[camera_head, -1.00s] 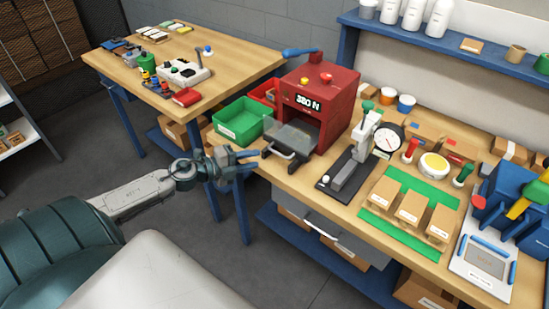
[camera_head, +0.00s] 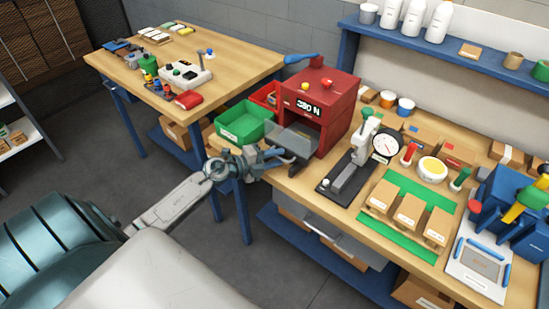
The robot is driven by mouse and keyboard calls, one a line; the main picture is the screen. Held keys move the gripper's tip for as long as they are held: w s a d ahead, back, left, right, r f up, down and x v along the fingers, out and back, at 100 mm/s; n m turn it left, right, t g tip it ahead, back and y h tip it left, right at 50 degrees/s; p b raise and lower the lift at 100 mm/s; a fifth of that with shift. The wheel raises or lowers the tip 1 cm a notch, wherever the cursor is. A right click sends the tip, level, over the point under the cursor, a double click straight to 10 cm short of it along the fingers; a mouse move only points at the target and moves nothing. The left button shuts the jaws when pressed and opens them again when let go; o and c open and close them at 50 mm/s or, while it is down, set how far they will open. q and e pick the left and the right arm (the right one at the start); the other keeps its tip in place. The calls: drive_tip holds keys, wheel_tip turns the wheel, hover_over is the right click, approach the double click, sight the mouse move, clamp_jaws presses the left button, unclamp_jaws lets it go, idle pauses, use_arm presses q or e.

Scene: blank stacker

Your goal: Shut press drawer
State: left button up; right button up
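My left gripper (camera_head: 272,158) is at the front of the drawer, over the bench edge. Its fingertips overlap the handle area; I cannot tell whether they touch it or how far apart they are. My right gripper is not in view.
A green bin (camera_head: 245,123) stands close left of the drawer, with a red bin (camera_head: 265,94) behind. A dial gauge stand (camera_head: 355,165) is to the right of the press. Floor left of the bench is clear.

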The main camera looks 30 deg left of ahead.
use_arm(q)
clamp_jaws()
drive_tip(key=shift+w+r, duration=0.15)
drive_tip(key=shift+w, duration=0.25)
drive_tip(key=w+p, duration=0.1)
drive_tip(key=w, duration=0.2)
drive_tip(key=shift+w+d, duration=0.1)
drive_tip(key=shift+d, duration=0.1)
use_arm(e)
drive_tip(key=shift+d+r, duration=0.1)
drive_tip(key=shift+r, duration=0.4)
use_arm(q)
unclamp_jaws()
drive_tip(key=shift+a, duration=0.1)
